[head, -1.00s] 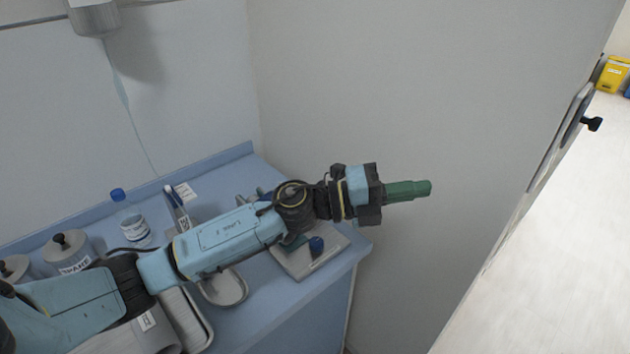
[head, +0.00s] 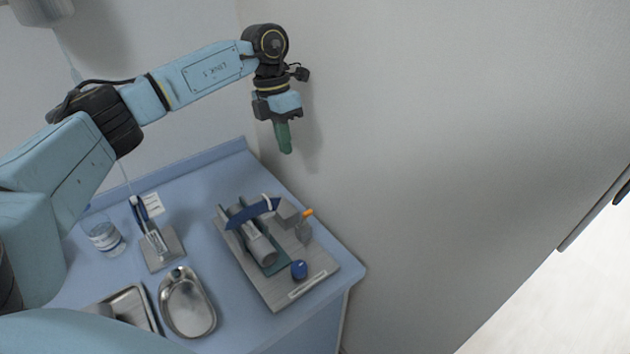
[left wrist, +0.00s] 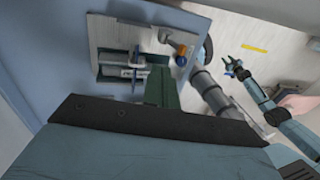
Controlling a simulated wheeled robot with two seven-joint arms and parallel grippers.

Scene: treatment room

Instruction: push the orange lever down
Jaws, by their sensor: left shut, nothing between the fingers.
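The small orange lever (head: 307,213) sticks out from a grey block on a grey board (head: 292,290) on the blue worktop. It also shows in the left wrist view (left wrist: 181,60), beside the grey block. My left gripper (head: 286,150) hangs above and behind the lever in the head view, pointing down. Its green fingers are shut and empty, apart from the lever. In the left wrist view the fingers (left wrist: 160,88) reach toward the board. My right gripper (left wrist: 232,64) shows small at the right of the left wrist view; its jaws are too small to judge.
The board also bears a grey cylinder (head: 259,247), a blue strap (head: 252,213) and a blue knob (head: 299,269). The wall (head: 420,130) rises close behind and right.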

